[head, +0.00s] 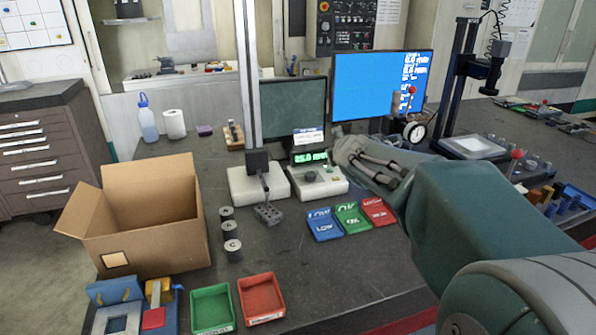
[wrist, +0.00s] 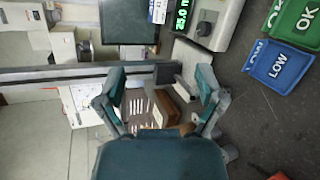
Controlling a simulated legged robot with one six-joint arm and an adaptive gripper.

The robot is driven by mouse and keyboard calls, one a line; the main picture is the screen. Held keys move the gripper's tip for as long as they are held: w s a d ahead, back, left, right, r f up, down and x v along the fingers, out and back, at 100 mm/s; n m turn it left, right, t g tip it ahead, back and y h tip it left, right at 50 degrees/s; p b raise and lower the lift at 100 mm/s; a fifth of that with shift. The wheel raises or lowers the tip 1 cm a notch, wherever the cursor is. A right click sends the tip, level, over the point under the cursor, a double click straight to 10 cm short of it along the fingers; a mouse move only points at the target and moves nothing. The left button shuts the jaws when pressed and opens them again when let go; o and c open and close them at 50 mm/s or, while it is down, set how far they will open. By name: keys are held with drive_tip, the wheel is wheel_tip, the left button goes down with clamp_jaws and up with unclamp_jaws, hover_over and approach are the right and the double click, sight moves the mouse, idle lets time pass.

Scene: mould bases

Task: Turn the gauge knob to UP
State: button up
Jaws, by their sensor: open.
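The gauge's white control box (head: 319,184) stands on the dark bench, with a lit green readout (head: 310,157) of about 25.0 mm. Its dark round knob (head: 310,176) sits on the box's sloped front; which way it points is too small to read. In the wrist view the knob (wrist: 205,28) shows near the top, beside the readout (wrist: 182,14). My gripper (head: 362,160) is just right of the box in the head view and does not touch the knob. In the wrist view its fingers (wrist: 160,79) are spread with nothing gripped between them.
A gauge column on a white base (head: 258,187) rises left of the box. Blue LOW (head: 323,226), green OK (head: 352,218) and red (head: 378,211) trays lie in front. An open cardboard box (head: 150,235) and several dark cylinders stand left. Monitors stand behind.

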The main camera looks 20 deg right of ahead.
sight(314, 176)
drive_tip(key=w+d+f+n+t+y, duration=0.1)
drive_tip(key=w+d+f+n+y, duration=0.1)
drive_tip(key=w+n, duration=0.5)
drive_tip(key=w+d+f+n+g+y, duration=0.1)
drive_tip(key=w+d+f+n+y, duration=0.1)
drive_tip(key=f+n+y, duration=0.4)
drive_tip(key=w+d+f+n+g+y, duration=0.2)
drive_tip(key=w+f+n, duration=0.1)
drive_tip(key=f+n, duration=0.6)
drive_tip(key=shift+n, duration=0.7)
drive_tip(key=x, duration=0.6)
drive_tip(key=r+x, duration=0.1)
drive_tip(key=x, duration=0.2)
drive_tip(key=shift+w+a+f, duration=0.1)
drive_tip(key=shift+w+a, duration=0.2)
drive_tip(key=shift+w, duration=0.2)
drive_tip(key=c, duration=1.1)
